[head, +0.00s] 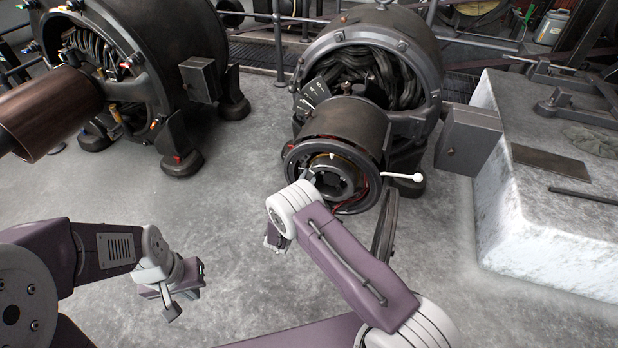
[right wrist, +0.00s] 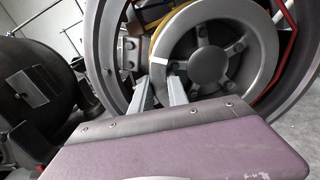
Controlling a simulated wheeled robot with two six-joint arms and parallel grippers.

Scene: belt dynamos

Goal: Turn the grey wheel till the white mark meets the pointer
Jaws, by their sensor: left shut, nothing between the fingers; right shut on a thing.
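The grey wheel (head: 335,180) sits in the round end opening of the middle dynamo. In the right wrist view the spoked wheel (right wrist: 209,62) fills the upper right, and a white mark (right wrist: 160,45) crosses its rim at upper left. A small pale triangle (head: 332,156) shows above the hub in the head view; I cannot tell if it is the pointer. My right gripper (right wrist: 164,82) is shut on the wheel's rim at its left side, below the white mark; the arm mostly hides it in the head view. My left gripper (head: 184,292) is shut and empty, low over the floor.
A white-knobbed lever (head: 403,176) sticks out right of the wheel. A second dynamo (head: 150,50) with a copper-brown drum (head: 45,112) stands at left. A pale block (head: 545,215) bounds the right side. Floor between the machines is clear.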

